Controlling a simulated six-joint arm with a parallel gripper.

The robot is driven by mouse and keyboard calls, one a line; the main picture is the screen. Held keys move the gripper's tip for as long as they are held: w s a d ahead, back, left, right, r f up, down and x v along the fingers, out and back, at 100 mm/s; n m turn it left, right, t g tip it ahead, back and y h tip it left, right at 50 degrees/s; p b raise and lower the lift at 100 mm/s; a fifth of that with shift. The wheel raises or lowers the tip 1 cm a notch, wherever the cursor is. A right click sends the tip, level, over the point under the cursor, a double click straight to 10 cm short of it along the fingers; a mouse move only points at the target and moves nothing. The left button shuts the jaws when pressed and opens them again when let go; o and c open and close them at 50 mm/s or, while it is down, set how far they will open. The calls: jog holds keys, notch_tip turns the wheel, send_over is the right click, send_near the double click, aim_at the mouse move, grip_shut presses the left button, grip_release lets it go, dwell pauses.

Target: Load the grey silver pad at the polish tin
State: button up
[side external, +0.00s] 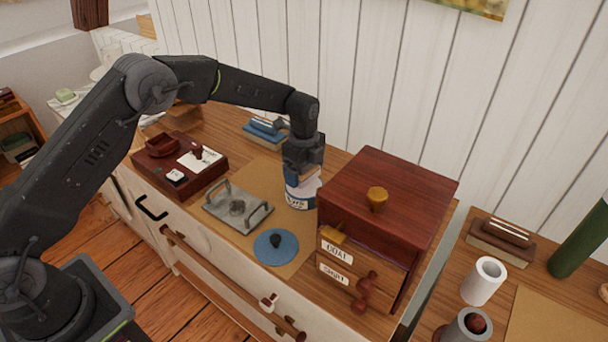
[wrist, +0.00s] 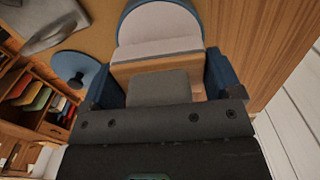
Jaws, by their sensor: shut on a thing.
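My gripper (side external: 303,172) points down over the polish tin (side external: 301,196), a white tin with a blue band and dark lettering. In the wrist view its blue fingers (wrist: 161,75) are shut on the silver pad (wrist: 160,87), a wooden block with a grey grip and a grey strip along its far edge. The open polish tin (wrist: 158,24) is just beyond and below the pad, with a blue rim and pale contents. The pad overlaps the tin's mouth in this view. I cannot tell whether its underside touches the polish. The side view mostly hides the pad.
A red-brown cabinet (side external: 385,205) with labelled drawers stands close right of the tin. A blue disc with a dark knob (side external: 276,247) and a grey two-handled tray (side external: 238,207) lie on the brown mat. Blue pads (side external: 264,131) lie behind; a dark red box (side external: 180,163) stands left.

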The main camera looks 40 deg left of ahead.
jog(key=shift+r, duration=2.35)
